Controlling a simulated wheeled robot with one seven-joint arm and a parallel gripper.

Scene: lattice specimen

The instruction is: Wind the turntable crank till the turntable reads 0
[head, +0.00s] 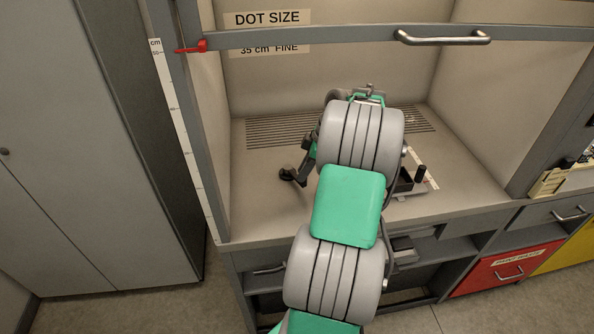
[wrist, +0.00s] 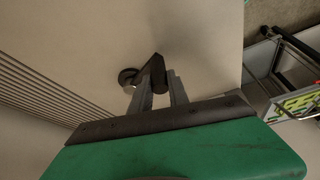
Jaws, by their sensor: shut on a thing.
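The crank (head: 288,174) is a small dark piece with a round hub, low over the bench floor, left of my arm in the head view. In the wrist view its round hub (wrist: 128,77) shows beside a short upright dark handle (wrist: 158,78). My gripper (wrist: 157,92) has its two grey fingers on either side of the handle and is shut on it. In the head view my gripper (head: 305,162) is partly hidden by my arm. I cannot make out the turntable or its reading; my arm covers the middle of the bench.
The bench (head: 265,205) stands in a hood with a raised sash (head: 350,38) and side walls. A slotted grille (head: 275,132) runs along the back. A black box (head: 404,182) and a white scale strip (head: 424,168) lie right of my arm. The bench's left front is clear.

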